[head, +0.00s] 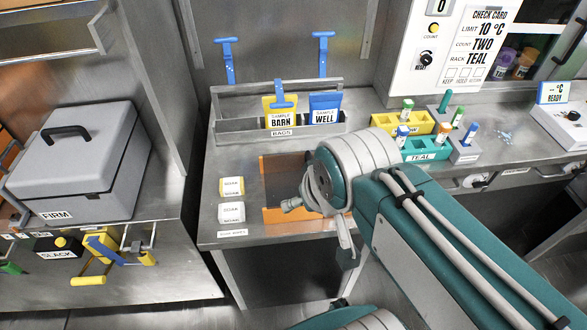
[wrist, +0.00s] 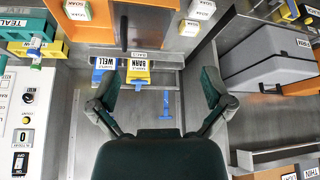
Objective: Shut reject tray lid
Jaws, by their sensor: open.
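An orange-edged tray (head: 275,215) with a dark inside lies on the steel bench in the head view, partly hidden behind my arm. I read no "reject" label on it, and I cannot tell its lid apart. Orange surfaces also show at the top of the wrist view (wrist: 92,36), cut off by the frame edge, with a dark upright bar in front. My gripper (wrist: 160,92) is open and empty in the wrist view, its two fingers wide apart. In the head view my arm covers the tray's right part, and the fingers are not clearly seen.
A steel rack (head: 233,128) holds yellow BARN and blue WELL bags behind the tray. Two small labelled blocks, yellow (head: 232,187) and white (head: 231,212), stand left of it. A teal rack (head: 425,148) with tubes is at right. A grey case (head: 75,160) is far left.

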